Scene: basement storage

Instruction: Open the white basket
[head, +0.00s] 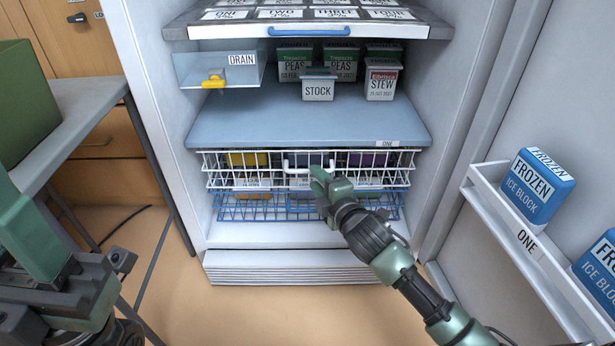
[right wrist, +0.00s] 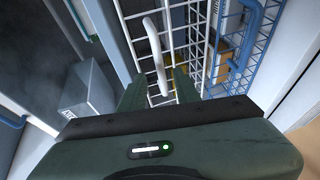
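The white wire basket (head: 222,178) sits inside the freezer cabinet under the shelf, its front flush with the blue wire basket (head: 262,209) below it. Its white loop handle (head: 296,154) is at the middle of the front. My right gripper (head: 318,178) is at this handle. In the right wrist view my right gripper's (right wrist: 158,90) fingers are apart, with the white handle (right wrist: 153,45) reaching between them and gaps visible. The basket's wires (right wrist: 194,42) show behind. Part of my left arm is at the lower left of the head view; its fingertips cannot be made out.
Tubs stand on the shelf (head: 290,128) above. A drain tray (head: 218,70) hangs at upper left. The open door at right carries a rack (head: 505,205) with ice blocks (head: 538,187). A grey table (head: 85,105) is at left. Floor in front is clear.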

